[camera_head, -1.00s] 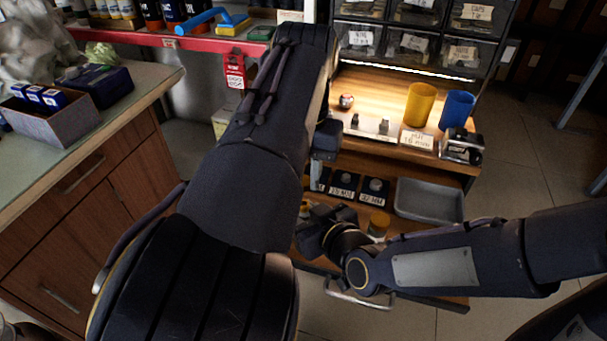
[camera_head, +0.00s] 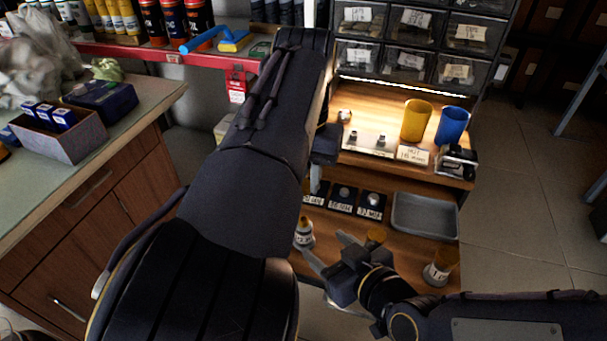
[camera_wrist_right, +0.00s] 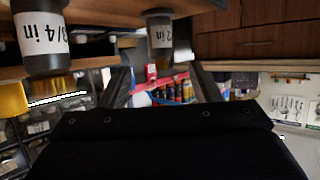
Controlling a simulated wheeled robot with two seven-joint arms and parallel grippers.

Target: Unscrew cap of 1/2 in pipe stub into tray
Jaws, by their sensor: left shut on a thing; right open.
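A nearer "3/4 in" stub (camera_wrist_right: 42,35) has a yellow cap. In the head view, the left stub (camera_head: 303,238) stands on the lower shelf. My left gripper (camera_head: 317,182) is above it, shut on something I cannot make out. My right gripper (camera_head: 326,254) is open and empty, right of and in front of that stub. The grey tray (camera_head: 425,214) lies on the lower shelf.
Another labelled stub (camera_head: 438,272) stands at the right, near my right forearm. The upper shelf holds a yellow cup (camera_head: 416,120), a blue cup (camera_head: 452,126) and small fittings. Dark drawers (camera_head: 420,40) stand behind. A wooden counter (camera_head: 100,220) is at the left.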

